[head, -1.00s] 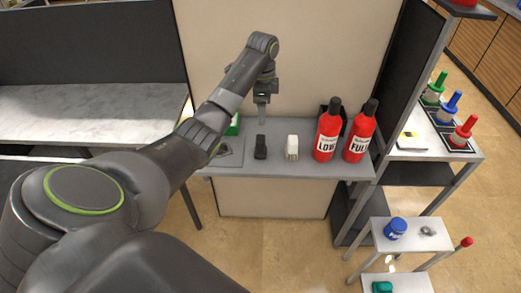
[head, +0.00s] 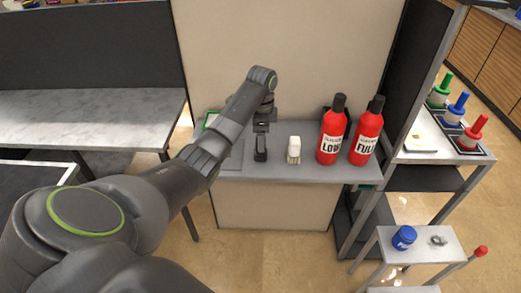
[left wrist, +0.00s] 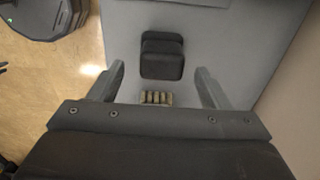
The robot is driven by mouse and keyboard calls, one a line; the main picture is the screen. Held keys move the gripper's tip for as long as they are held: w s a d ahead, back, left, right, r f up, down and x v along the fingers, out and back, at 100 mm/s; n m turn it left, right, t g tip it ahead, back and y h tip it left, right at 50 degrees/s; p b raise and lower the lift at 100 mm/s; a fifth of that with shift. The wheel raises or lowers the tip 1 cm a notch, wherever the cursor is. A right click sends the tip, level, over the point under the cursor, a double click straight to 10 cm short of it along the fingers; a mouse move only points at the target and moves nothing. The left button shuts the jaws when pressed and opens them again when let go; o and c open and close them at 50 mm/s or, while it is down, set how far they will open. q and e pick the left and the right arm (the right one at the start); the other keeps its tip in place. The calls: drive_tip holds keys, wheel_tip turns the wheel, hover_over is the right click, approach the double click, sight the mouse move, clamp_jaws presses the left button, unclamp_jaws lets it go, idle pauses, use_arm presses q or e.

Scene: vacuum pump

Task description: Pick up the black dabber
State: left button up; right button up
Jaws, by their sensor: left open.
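The black dabber (head: 260,155) stands on the grey shelf (head: 340,171), left of the white dabber. In the head view my left gripper (head: 262,138) is right above it, and its dark fingers overlap the dabber's outline. In the left wrist view the black dabber (left wrist: 161,55) lies in line with the space between the open fingers (left wrist: 162,80), with clear gaps on both sides. Nothing is held. Whether the fingertips reach down beside the dabber is unclear.
The white dabber (head: 293,149) stands just right; tan bristles (left wrist: 157,98) at the palm edge are likely its own. Two red bottles (head: 332,132) (head: 366,134) stand farther right. A grey tray (head: 231,158) lies left. A beige panel (head: 300,60) rises behind the shelf.

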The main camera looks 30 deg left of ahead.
use_arm(q)
drive_tip(key=f, duration=0.1)
drive_tip(key=f+p, duration=0.1)
drive_tip(key=f, duration=0.1)
drive_tip(key=shift+a+f, duration=0.2)
drive_tip(key=shift+f, duration=0.5)
drive_tip(key=shift+c, duration=0.3)
drive_tip(key=c, duration=1)
drive_tip(key=shift+r, duration=0.1)
